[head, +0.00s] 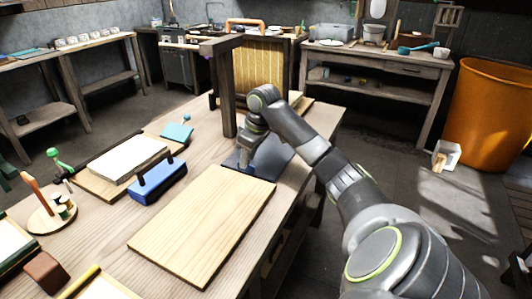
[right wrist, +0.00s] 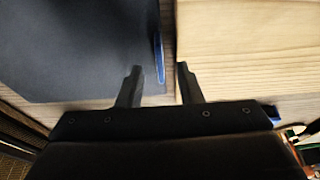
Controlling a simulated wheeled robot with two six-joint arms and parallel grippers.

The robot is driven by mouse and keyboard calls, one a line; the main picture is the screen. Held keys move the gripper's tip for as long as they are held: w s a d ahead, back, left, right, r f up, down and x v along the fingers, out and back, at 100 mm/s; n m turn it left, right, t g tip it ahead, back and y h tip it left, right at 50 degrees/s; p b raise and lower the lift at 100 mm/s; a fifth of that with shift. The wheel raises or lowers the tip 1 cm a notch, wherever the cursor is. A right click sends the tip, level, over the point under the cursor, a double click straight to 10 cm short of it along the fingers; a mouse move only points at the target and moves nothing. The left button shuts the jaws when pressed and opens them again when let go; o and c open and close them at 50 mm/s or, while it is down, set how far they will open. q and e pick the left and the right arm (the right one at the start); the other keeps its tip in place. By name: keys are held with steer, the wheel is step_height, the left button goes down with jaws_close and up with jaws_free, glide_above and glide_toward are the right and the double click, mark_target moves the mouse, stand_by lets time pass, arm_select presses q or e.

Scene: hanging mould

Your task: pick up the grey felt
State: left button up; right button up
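The grey felt (head: 272,160) is a dark, flat sheet on the wooden table, just beyond a pale wooden board. In the right wrist view the felt (right wrist: 70,45) fills the upper left. My right gripper (head: 244,166) points down over the near left part of the felt, and my arm hides part of the sheet. In the right wrist view my right gripper (right wrist: 160,68) is open, its fingers apart on either side of a thin blue piece (right wrist: 159,58) at the felt's edge. I cannot tell whether the fingers touch the felt. My left gripper is not in view.
The pale board (head: 203,222) lies close beside the felt, and its edge (right wrist: 250,45) is near one finger. A blue block with handles (head: 160,183) is to the left. A wooden frame with a yellow slatted panel (head: 258,76) stands behind the felt.

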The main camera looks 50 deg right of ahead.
steer(key=shift+x, duration=1.05)
steer(key=shift+r, duration=0.1)
jaws_close()
